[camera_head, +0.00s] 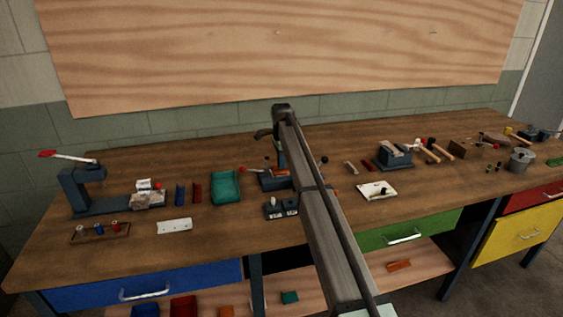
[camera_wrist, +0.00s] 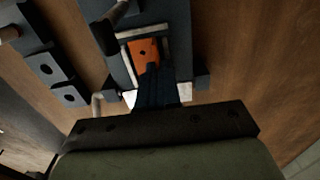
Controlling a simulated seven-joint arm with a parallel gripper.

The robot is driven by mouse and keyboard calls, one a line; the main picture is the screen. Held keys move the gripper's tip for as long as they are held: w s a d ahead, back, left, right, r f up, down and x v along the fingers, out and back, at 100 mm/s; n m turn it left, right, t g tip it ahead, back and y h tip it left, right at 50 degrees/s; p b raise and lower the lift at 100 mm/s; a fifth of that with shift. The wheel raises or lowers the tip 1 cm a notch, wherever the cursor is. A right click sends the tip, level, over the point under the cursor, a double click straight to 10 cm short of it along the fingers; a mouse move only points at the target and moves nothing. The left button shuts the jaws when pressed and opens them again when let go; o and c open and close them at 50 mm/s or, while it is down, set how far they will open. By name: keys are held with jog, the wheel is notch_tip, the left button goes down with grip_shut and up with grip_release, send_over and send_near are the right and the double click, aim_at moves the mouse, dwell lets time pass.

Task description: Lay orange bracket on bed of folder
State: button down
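The orange bracket (camera_wrist: 143,53) shows in the wrist view as a flat plate with a small dark hole, within the frame of the blue-grey folder (camera_wrist: 119,68). Whether it rests fully on the bed is hard to tell. My gripper (camera_wrist: 154,72) points down at the bracket's near end; its dark fingers are close together and appear shut on it, hiding that end. In the head view the folder (camera_head: 268,181) stands mid-bench with a red-knobbed and a black-knobbed lever. My arm hides part of it, and only an orange sliver of the bracket shows.
A dark block with round holes (camera_wrist: 66,93) stands left of the folder in the wrist view. In the head view a teal pad (camera_head: 226,187) lies left, a lever press (camera_head: 83,190) far left, and a vise (camera_head: 394,155) right.

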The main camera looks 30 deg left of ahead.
jog(key=shift+f, duration=0.25)
jog(key=c, duration=1.3)
grip_release()
jog(key=shift+o, duration=0.2)
notch_tip(320, 180, up, 14)
